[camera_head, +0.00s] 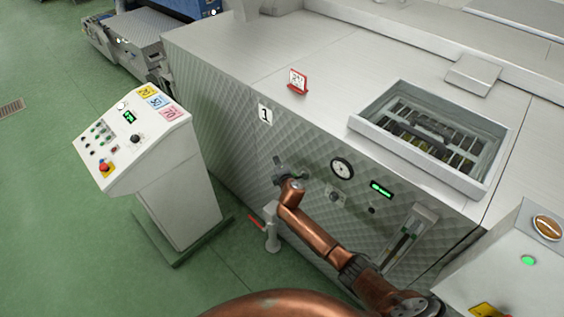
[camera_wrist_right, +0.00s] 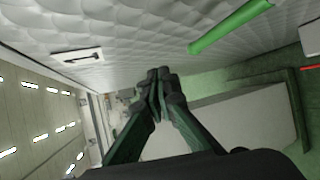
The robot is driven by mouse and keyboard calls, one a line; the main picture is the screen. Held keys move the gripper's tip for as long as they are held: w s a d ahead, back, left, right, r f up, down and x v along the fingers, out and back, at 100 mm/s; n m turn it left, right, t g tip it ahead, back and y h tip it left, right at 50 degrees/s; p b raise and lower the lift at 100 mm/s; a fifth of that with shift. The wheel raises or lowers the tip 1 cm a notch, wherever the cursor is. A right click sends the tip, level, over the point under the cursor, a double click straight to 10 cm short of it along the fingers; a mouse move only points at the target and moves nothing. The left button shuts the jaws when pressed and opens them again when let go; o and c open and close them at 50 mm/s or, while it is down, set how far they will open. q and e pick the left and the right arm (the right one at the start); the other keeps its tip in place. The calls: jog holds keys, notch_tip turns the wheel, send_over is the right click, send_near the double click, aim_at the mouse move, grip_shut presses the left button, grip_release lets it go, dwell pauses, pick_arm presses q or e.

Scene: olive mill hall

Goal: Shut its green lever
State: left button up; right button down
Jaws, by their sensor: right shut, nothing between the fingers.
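A green lever (camera_wrist_right: 230,27) shows in the right wrist view as a bar at the upper right, close to the quilted metal wall of the machine. It stands apart from the fingertips in that picture. In the head view I cannot make the green lever out; my right arm covers that part of the machine's front. My right gripper (camera_head: 279,168) is at the machine's quilted front, below the number 1 plate. In the wrist view the right gripper (camera_wrist_right: 158,82) has its dark fingers together and empty. My left gripper is not in view.
The machine front (camera_head: 230,125) carries a number 1 plate (camera_head: 265,114), a round gauge (camera_head: 342,169) and a green display (camera_head: 381,188). A red handle (camera_head: 257,222) sits low by a pipe. A control console (camera_head: 178,185) stands left; another panel (camera_head: 520,265) is right.

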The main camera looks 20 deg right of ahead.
jog(key=s+a+r, duration=0.2)
jog(key=a+r, duration=0.1)
jog(key=r, duration=0.3)
jog(key=shift+a+r, duration=0.15)
jog(key=shift+r, duration=0.15)
